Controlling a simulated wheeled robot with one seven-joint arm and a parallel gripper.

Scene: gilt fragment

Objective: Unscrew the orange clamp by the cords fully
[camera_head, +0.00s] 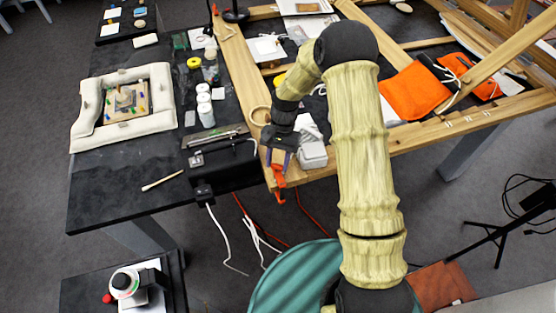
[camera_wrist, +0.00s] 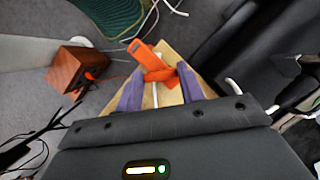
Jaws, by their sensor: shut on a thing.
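The orange clamp (camera_head: 279,183) sits at the front left corner of the wooden frame (camera_head: 400,152), above the hanging cords. My gripper (camera_head: 278,158) reaches down to this corner, with its purple fingers at the clamp's upper end. In the wrist view, the clamp (camera_wrist: 145,56) runs between the two purple fingertips of my gripper (camera_wrist: 160,72), and the jaws are shut on it. The pale wood of the frame (camera_wrist: 170,98) shows between the fingers. The exact contact and the clamp's screw are hard to make out.
White cords (camera_head: 225,238) and red cords (camera_head: 243,208) hang to the floor. A black box (camera_head: 222,163) stands on the dark table (camera_head: 110,190) just left of the clamp. A grey-white block (camera_head: 313,154) is close on the right. A green chair (camera_head: 290,275) stands in front.

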